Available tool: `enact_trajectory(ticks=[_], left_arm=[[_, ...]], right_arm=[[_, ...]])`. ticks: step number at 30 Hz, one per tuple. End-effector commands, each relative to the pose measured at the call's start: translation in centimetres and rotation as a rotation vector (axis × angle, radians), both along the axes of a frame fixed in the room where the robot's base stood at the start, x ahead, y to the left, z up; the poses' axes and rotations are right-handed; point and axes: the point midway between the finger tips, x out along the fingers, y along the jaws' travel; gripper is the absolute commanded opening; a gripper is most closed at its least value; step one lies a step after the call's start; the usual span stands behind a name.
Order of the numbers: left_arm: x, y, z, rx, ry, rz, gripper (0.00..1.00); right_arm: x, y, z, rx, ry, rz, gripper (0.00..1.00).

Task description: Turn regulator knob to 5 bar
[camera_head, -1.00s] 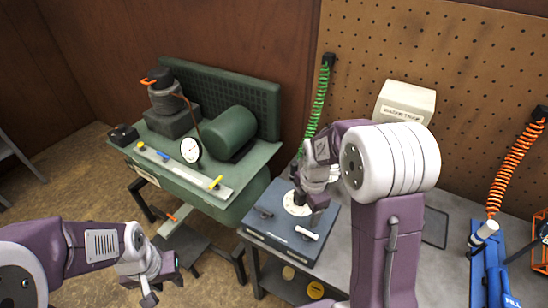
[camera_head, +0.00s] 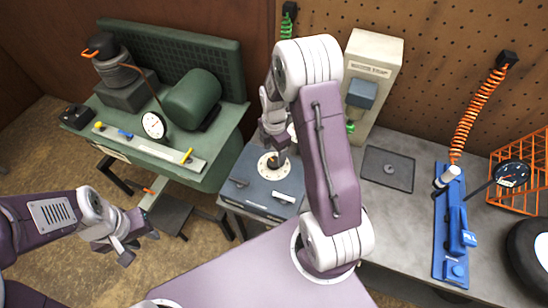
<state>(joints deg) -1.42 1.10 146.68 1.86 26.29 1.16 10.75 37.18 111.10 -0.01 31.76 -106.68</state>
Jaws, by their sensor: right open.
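A blue-grey box (camera_head: 234,201) on the bench carries a round white dial (camera_head: 267,171) with a small dark knob (camera_head: 273,161) at its centre. I take this to be the regulator. My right gripper (camera_head: 275,147) points down just above the knob, open. My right arm partly covers the dial's far side, and I cannot tell whether the fingers touch the knob. The dial's marks are too small to read. My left gripper (camera_head: 138,245) is open and empty at the lower left, well away from the box.
A green compressor (camera_head: 192,99) with a white round gauge (camera_head: 154,125) stands at the left. A white moisture trap (camera_head: 372,58) stands behind my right arm. A blue tool (camera_head: 453,225), orange coiled hose (camera_head: 474,108) and black tyre (camera_head: 530,252) are at the right.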

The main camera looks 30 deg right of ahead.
Motion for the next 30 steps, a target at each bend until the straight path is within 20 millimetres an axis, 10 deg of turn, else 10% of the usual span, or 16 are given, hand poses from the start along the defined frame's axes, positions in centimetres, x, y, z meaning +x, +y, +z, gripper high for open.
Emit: enact_trajectory(ticks=[7,17,24,30], left_arm=[[0.0,0.0,0.6,0.000,0.000,0.000,0.36],[0.0,0.0,0.6,0.000,0.000,0.000,0.36],[0.0,0.0,0.6,0.000,0.000,0.000,0.36],[0.0,0.0,0.6,0.000,0.000,0.000,0.36]], right_arm=[[0.0,0.0,-4.0,0.000,0.001,0.000,0.66],[0.0,0.0,-4.7,0.000,-0.002,0.000,0.66],[0.0,0.0,-4.6,0.000,-0.002,0.000,0.05],[0.0,0.0,-4.6,-0.001,-0.002,-0.016,0.05]])
